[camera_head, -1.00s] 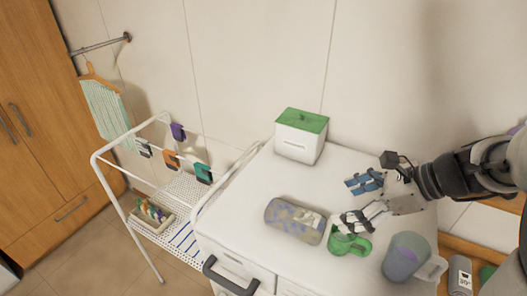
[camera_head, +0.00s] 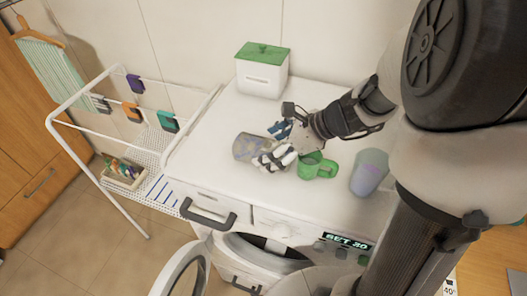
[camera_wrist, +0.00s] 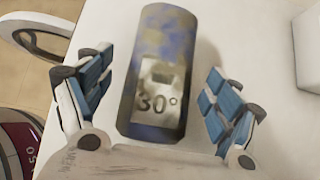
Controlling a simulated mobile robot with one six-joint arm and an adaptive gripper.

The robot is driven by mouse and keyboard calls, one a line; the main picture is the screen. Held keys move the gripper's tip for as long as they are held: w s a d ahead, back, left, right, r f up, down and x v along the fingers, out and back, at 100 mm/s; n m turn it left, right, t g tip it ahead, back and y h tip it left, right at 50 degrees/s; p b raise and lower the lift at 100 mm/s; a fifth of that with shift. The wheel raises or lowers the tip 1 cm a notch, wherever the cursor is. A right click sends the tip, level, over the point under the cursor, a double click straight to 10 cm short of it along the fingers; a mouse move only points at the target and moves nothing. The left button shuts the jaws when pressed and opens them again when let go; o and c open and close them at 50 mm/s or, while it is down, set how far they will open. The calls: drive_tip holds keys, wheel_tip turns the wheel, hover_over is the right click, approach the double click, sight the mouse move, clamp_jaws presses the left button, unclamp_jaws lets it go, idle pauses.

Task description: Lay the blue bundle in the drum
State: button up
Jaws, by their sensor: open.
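The blue bundle (camera_head: 247,147) is a grey roll with blue patches, lying on top of the white washing machine. In the wrist view the bundle (camera_wrist: 160,60) lies lengthwise between my fingers, with a tag reading 30° facing up. My gripper (camera_head: 278,145) is open at the bundle's right end. In the wrist view the blue-padded fingers of my gripper (camera_wrist: 155,100) stand either side of the roll, with gaps visible. The drum opening (camera_head: 268,246) is in the machine's front, below the top; its inside is mostly hidden. The round door (camera_head: 184,272) stands open to the left.
A white box with a green lid (camera_head: 262,70) stands at the back. A drying rack (camera_head: 120,128) is at the left. The machine's top left is clear.

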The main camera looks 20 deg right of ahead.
sight(263, 150)
drive_tip(key=x, duration=0.3)
drive_tip(key=shift+w, duration=0.1)
drive_tip(key=shift+c, duration=0.4)
drive_tip(key=c, duration=1.3)
drive_tip(key=shift+r, duration=0.15)
